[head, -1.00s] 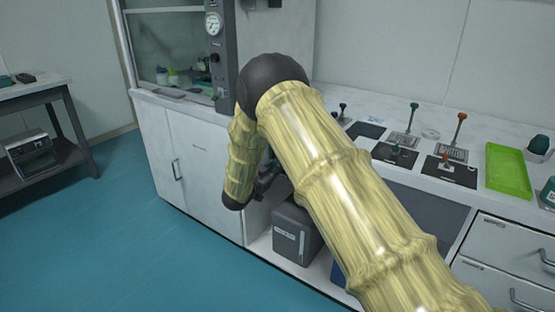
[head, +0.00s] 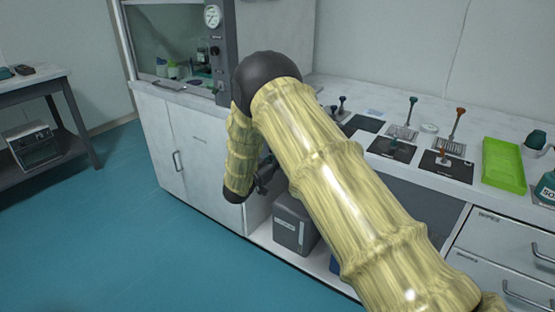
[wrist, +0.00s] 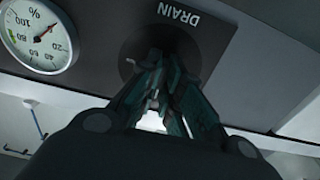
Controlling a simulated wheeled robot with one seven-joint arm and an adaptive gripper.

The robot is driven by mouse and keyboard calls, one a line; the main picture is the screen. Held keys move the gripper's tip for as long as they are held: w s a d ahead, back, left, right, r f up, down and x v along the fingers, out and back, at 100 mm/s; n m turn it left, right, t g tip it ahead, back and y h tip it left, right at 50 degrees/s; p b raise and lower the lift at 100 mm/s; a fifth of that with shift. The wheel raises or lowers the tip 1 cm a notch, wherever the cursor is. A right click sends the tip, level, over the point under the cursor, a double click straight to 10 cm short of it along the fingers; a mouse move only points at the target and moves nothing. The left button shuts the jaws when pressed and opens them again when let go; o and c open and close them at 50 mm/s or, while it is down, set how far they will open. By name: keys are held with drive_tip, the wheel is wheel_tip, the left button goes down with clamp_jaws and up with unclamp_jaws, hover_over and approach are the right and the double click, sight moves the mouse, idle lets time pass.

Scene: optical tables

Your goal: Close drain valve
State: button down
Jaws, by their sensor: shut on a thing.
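In the wrist view, a panel carries the white word DRAIN (wrist: 180,13), seen upside down. Just below the word is the dark round base of the drain valve (wrist: 130,60), set in the panel. My gripper (wrist: 168,65) reaches up to this base, its fingers shut on the valve's handle. The fingers cover most of the handle, so its angle cannot be told. In the head view, my gripper (head: 266,174) shows only partly behind my arm, near the front of the bench; the valve is hidden there.
A round percent gauge (wrist: 38,35) sits left of the valve. In the head view, a grey box (head: 295,225) stands under the bench, close below my gripper. A green tray (head: 503,165) and several levers on dark plates (head: 392,147) are on the bench top. The floor is clear.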

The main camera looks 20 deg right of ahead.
drive_tip(key=c, duration=1.6)
unclamp_jaws()
drive_tip(key=v, duration=1.2)
